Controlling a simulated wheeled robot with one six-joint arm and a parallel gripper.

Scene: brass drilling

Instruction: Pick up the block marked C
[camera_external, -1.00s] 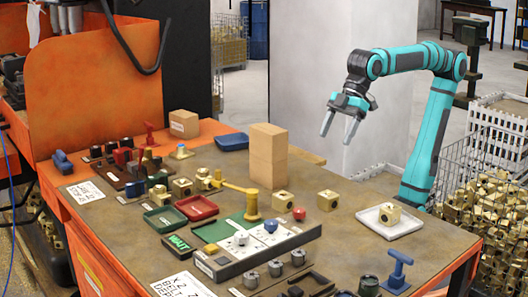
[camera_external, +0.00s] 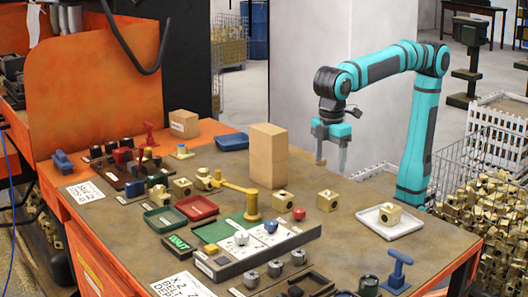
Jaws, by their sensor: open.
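I cannot read a letter C on any block. Several brass blocks with dark round holes stand on the table. One brass block (camera_external: 327,200) stands at the right of centre, and another brass block (camera_external: 389,214) sits in a white tray (camera_external: 405,227). More brass blocks (camera_external: 182,187) stand left of centre. My gripper (camera_external: 331,158) is open and empty, with its fingers pointing down. It hangs above the table's back right side, well above and behind the nearest brass block in the picture.
A red knob (camera_external: 299,214), a yellow lever (camera_external: 251,205) and a grey fixture strip (camera_external: 255,250) occupy the middle and front. A blue handle (camera_external: 397,270) stands at front right. Bare tabletop lies around the white tray.

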